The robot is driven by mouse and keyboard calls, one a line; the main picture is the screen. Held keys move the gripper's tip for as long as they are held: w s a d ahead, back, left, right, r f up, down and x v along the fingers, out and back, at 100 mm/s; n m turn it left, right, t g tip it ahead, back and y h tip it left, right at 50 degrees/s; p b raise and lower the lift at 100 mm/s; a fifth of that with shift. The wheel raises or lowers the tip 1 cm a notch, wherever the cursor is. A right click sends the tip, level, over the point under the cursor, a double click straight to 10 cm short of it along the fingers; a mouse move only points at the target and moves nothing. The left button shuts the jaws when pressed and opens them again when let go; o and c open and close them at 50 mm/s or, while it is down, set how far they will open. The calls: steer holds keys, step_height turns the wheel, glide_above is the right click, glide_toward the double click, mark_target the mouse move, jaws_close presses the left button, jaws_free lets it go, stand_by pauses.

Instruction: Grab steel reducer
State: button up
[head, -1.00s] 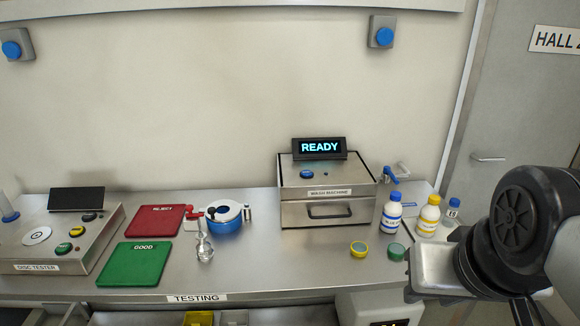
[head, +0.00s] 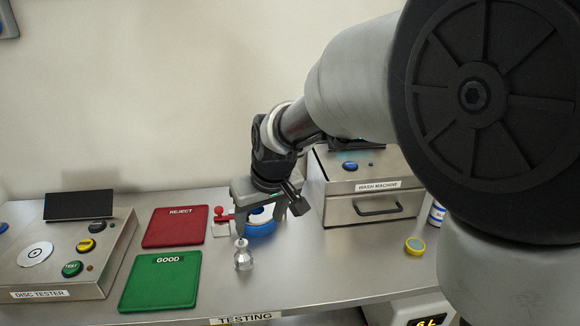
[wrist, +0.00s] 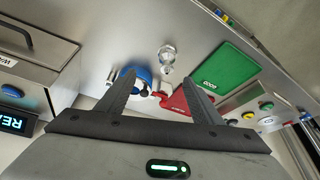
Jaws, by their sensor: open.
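The steel reducer (head: 243,256) is a small shiny metal piece with a wide round body and a narrow neck. It stands on the steel bench just in front of the blue round device. In the wrist view the reducer (wrist: 167,58) shows beyond the fingertips, roughly between their lines. My gripper (head: 268,208) is open and empty, above and behind the reducer in the head view, over the blue device. In the wrist view the two fingers of my gripper (wrist: 158,85) are spread wide apart. The gripper does not touch the reducer.
A blue round device (head: 262,229) and a red-handled valve (head: 222,216) stand close behind the reducer. The green GOOD mat (head: 160,284) and red REJECT mat (head: 175,228) lie to its left. The wash machine (head: 365,190) stands to the right. Bench in front of the machine is mostly clear.

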mark_target(246, 246)
steer(key=x, duration=0.4)
steer(key=a+x, duration=0.1)
steer(key=x, duration=0.7)
steer(key=shift+w+a+f+b, duration=0.1)
steer(key=shift+a+f+b, duration=0.15)
steer(key=shift+a, duration=0.2)
steer(key=shift+a+x, duration=0.25)
steer(key=shift+x, duration=1.3)
steer(key=shift+a+x, duration=0.2)
steer(key=shift+x, duration=1.3)
steer(key=shift+r, duration=0.1)
steer(key=c, duration=1.3)
